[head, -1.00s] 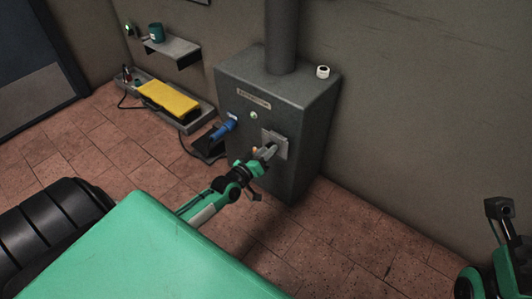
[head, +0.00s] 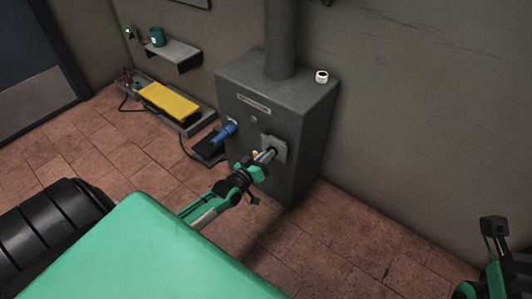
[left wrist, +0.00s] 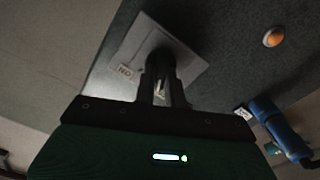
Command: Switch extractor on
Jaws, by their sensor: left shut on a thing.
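The extractor (head: 240,133) is a grey metal cabinet with a thick duct rising from its top. A pale switch plate (head: 280,147) is on its front; in the left wrist view the plate (left wrist: 187,42) carries a small label reading "ON", upside down. My left gripper (head: 270,154) is at this plate, shut on the switch lever (left wrist: 160,88), which the fingers mostly hide. I cannot tell the lever's position. A small round lamp (head: 253,119) is on the front; it looks orange in the left wrist view (left wrist: 273,37). My right gripper (head: 494,226) is at the right edge, away from everything.
A blue handle (head: 223,132) sticks out from the cabinet front, left of the switch. A white roll-like ring (head: 321,77) stands on top. A black pedal (head: 207,149), a yellow block on a tray (head: 170,102) and a shelf with a teal mug (head: 157,37) are at left.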

